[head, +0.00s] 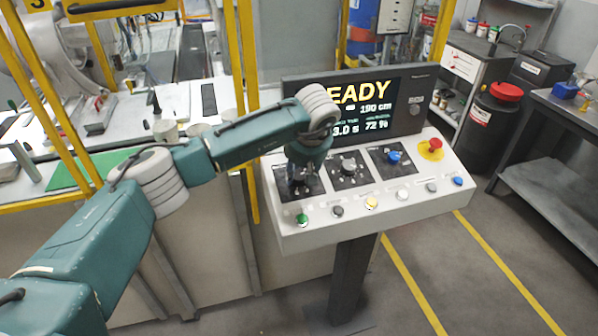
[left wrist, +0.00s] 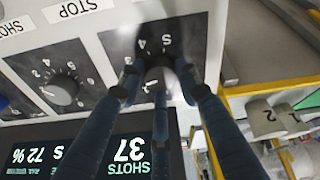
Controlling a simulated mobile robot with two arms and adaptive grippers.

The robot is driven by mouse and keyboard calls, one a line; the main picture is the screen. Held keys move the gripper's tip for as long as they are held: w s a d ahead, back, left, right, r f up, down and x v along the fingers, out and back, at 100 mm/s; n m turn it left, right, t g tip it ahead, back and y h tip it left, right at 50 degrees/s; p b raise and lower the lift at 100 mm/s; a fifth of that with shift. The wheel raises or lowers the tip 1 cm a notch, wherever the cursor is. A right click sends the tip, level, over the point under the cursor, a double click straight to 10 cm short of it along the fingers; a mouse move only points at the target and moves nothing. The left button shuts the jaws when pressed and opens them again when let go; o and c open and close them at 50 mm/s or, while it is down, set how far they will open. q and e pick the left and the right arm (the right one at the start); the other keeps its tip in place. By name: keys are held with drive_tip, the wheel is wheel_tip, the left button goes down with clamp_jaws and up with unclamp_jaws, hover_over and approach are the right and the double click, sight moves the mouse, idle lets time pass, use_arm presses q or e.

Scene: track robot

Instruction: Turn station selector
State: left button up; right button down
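The station selector is a dark round knob (left wrist: 158,78) on a black plate with white numbers, the leftmost plate of the console in the head view. My left gripper (head: 302,184) points down over that plate and hides the knob in the head view. In the left wrist view, its three dark fingers (left wrist: 158,88) stand around the knob with their tips close to it. I cannot tell whether they touch it. The knob's pointer is mostly covered. My right gripper is in neither view.
A second numbered dial (head: 348,166) and a blue knob (head: 394,157) sit to the right, then a red emergency button (head: 434,146). A row of buttons runs below, with a green one (head: 302,220) nearest the gripper. The display (head: 360,104) stands behind. Yellow posts (head: 247,100) rise at left.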

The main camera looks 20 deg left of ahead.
use_arm(q)
drive_tip(key=shift+w+a+r, duration=0.1)
drive_tip(key=shift+a+r, duration=0.05)
drive_tip(key=shift+a, duration=0.1)
drive_tip(key=shift+c, duration=0.3)
drive_tip(key=shift+n+b, duration=0.3)
drive_tip(key=shift+n, duration=0.1)
drive_tip(key=n+b, duration=0.3)
drive_tip(key=shift+w+y, duration=0.1)
drive_tip(key=shift+y, duration=0.2)
drive_tip(key=n+b, duration=0.2)
drive_tip(key=n, duration=0.1)
drive_tip(key=shift+n+g+b, duration=0.3)
drive_tip(key=shift+n+g, duration=0.1)
drive_tip(key=n+b, duration=0.1)
drive_tip(key=n, duration=0.1)
drive_tip(key=shift+n+y, duration=0.3)
drive_tip(key=n+g+b, duration=0.1)
drive_tip(key=n, duration=0.1)
drive_tip(key=shift+n, duration=0.3)
drive_tip(key=shift+n+g+b, duration=0.3)
drive_tip(key=shift+n, duration=1.3)
drive_tip(key=shift+d+f, duration=0.1)
drive_tip(key=shift+f, duration=0.1)
